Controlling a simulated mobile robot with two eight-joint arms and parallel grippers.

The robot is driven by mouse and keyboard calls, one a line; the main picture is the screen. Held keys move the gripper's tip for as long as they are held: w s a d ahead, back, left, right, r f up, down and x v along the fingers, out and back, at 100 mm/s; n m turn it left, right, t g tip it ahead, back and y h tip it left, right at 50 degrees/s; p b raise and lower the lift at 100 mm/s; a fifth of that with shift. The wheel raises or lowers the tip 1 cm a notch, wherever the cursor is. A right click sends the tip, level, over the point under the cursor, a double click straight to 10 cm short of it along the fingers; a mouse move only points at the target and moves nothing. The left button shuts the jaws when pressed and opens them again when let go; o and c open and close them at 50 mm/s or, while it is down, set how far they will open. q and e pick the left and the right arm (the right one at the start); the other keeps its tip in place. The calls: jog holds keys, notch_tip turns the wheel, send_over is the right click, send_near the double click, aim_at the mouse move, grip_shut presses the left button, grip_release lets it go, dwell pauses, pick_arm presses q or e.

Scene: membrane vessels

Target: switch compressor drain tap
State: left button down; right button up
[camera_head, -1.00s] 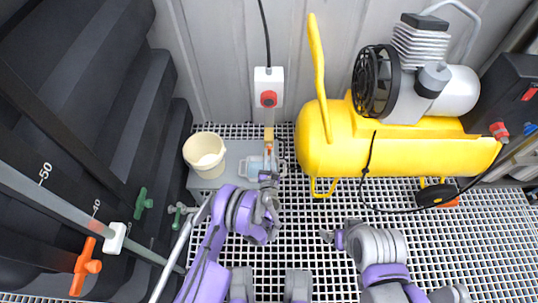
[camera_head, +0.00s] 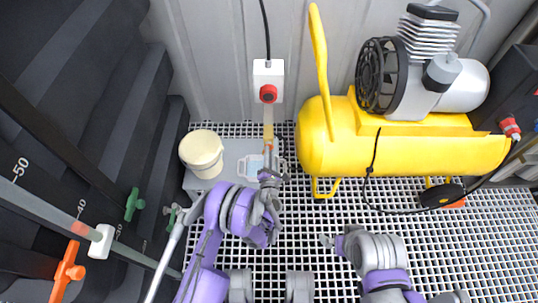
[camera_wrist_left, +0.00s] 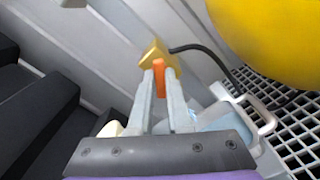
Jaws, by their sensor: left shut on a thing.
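The drain tap is a brass body (camera_wrist_left: 153,52) with an orange lever (camera_wrist_left: 159,74), seen in the left wrist view. A black hose runs from the brass body toward the yellow tank. My left gripper (camera_wrist_left: 161,80) is shut on the orange lever, one finger on each side of it. In the head view the left gripper (camera_head: 268,160) is below the wall box and covers part of the tap. The yellow compressor (camera_head: 400,150) stands to the right, apart from this gripper. My right gripper (camera_head: 328,240) is low over the grating; its jaws are too small to read.
A white box with a red button (camera_head: 268,93) is on the wall above the tap. A cream bucket (camera_head: 202,155) and a clear jug (camera_head: 251,166) stand on a grey plate. Green (camera_head: 133,204) and orange (camera_head: 67,272) valve handles are at left. Open grating lies in front of the compressor.

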pick_arm(q)
jog(key=m+b, duration=0.1)
jog(key=m, duration=0.4)
jog(key=m+b, duration=0.1)
jog(key=m, duration=0.4)
jog(key=shift+w+d+f, duration=0.1)
jog(key=shift+f, duration=0.05)
dwell(0.3)
jog(key=c, duration=0.9)
grip_release()
jog(key=shift+o, duration=0.2)
jog(key=shift+f, duration=0.1)
